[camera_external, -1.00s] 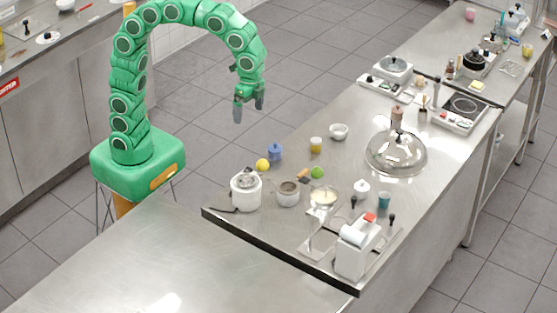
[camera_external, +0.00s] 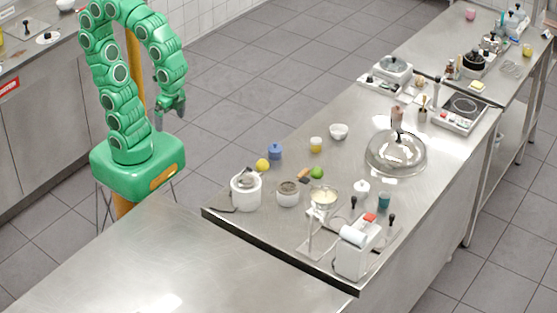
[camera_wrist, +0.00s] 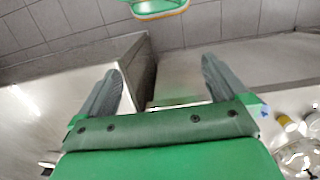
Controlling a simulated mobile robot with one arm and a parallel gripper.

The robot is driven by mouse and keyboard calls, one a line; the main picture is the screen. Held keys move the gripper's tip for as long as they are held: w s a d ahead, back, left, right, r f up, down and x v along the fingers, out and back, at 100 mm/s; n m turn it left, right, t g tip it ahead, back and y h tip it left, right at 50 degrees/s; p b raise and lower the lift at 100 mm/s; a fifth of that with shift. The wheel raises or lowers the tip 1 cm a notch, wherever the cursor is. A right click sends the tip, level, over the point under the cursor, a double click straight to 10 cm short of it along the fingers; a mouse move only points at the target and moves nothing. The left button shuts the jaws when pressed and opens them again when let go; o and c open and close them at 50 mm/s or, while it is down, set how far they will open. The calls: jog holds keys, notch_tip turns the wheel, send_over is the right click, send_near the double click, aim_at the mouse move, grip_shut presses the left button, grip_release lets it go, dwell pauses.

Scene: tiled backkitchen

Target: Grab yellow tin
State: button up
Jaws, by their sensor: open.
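A small yellow tin with a pale top (camera_external: 316,145) stands upright on the steel counter, between a blue pot and a white bowl. In the wrist view a yellow item that looks like the same tin (camera_wrist: 287,123) shows at the right edge, outside the fingers. My gripper (camera_external: 169,113) hangs over the floor gap near my green base, well left of the tin and apart from it. In the wrist view my gripper (camera_wrist: 162,70) has its two grey fingers spread with nothing between them.
Near the tin are the blue pot (camera_external: 276,151), the white bowl (camera_external: 338,131), a yellow lemon-like ball (camera_external: 262,165) and a green lime-like ball (camera_external: 317,172). A glass dome (camera_external: 396,155) stands to the right. The near-left counter (camera_external: 150,255) is bare.

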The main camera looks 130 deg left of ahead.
jog(key=s, duration=0.1)
jog(key=s+f, duration=0.1)
jog(key=s, duration=0.1)
jog(key=s+d+f, duration=0.1)
jog(key=s, duration=0.1)
jog(key=shift+s+d, duration=0.1)
jog(key=shift+s, duration=0.05)
jog(key=c, duration=0.5)
